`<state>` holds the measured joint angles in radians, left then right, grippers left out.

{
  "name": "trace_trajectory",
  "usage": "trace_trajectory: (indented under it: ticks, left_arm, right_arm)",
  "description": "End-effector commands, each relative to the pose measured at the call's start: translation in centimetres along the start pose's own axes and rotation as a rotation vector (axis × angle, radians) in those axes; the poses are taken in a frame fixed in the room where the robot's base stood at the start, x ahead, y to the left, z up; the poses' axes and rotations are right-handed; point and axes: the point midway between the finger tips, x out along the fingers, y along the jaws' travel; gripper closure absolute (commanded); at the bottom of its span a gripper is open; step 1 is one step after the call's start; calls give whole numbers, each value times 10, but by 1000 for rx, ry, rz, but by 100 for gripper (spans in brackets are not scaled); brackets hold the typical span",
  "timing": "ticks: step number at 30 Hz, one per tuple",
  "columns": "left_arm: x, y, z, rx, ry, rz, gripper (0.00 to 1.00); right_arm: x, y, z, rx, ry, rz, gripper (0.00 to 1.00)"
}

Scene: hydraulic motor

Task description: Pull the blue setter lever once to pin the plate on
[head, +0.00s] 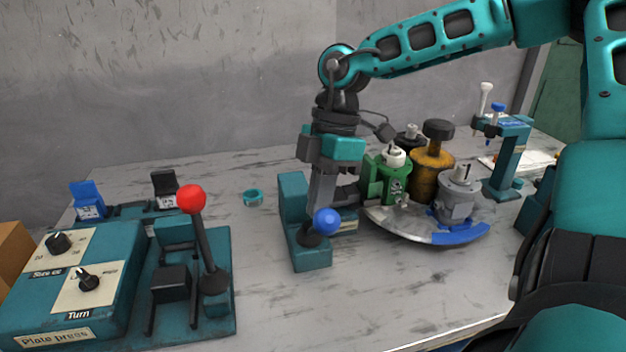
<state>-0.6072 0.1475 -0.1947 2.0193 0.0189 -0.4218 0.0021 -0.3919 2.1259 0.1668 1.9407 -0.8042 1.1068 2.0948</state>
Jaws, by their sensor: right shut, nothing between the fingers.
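The blue setter lever (327,221) has a blue ball knob and a black foot on a narrow teal base in the middle of the table. The knob leans toward the right, low over the base. My right gripper (318,206) comes down from above with its fingers close behind and left of the knob. It is shut with nothing held. I cannot tell whether a finger touches the lever. A green motor body (377,180) stands right of the gripper on a round turntable (409,231). My left gripper is not in view.
An amber motor (432,176) and a grey motor (459,199) share the turntable. A plate press (78,285) with knobs and a red-knobbed lever (192,199) stands at left. A teal stand (510,160) is at right. A teal ring (253,197) lies on otherwise open table.

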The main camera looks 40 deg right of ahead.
Motion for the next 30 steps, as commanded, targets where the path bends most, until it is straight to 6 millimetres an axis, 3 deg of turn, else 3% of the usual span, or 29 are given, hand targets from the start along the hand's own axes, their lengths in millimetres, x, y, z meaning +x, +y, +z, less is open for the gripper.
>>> trace_trajectory:
  ticks: [5,9,24,30]
  left_arm:
    - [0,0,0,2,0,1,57]
    - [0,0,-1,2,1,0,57]
    - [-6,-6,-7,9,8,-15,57]
    - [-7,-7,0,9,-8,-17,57]
  right_arm:
    - [4,-3,0,2,1,-15,100]
    - [-5,-3,0,2,0,-14,100]
    - [-107,0,0,1,0,1,100]
    - [-126,0,1,2,4,-2,100]
